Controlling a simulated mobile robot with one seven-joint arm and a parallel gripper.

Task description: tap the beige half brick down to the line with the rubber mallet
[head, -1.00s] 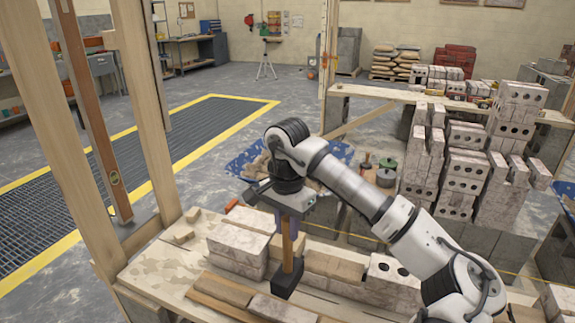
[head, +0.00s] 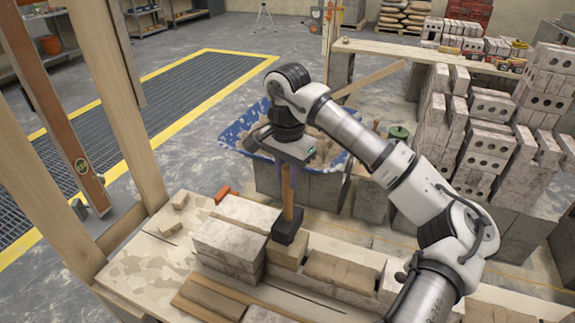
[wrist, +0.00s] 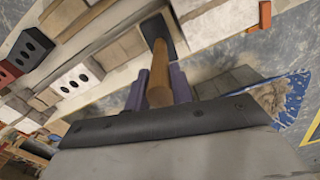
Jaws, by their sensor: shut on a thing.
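My gripper (head: 287,180) is shut on the wooden handle of the rubber mallet (head: 289,226), which hangs upright with its black head down. The handle also shows between my purple fingers in the wrist view (wrist: 160,72). The beige half brick (head: 286,254) sits in the brick row directly under the mallet head. The head covers part of its top; I cannot tell whether they touch. A thin yellowish line (head: 505,268) shows at the right; its run by the half brick cannot be made out.
Larger pale bricks (head: 228,243) stand left of the half brick, and a tan brick (head: 341,270) lies to its right. Wooden posts (head: 125,110) rise at the left. A blue mortar tub (head: 238,133) is behind my gripper. Stacked bricks (head: 490,140) stand at the right.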

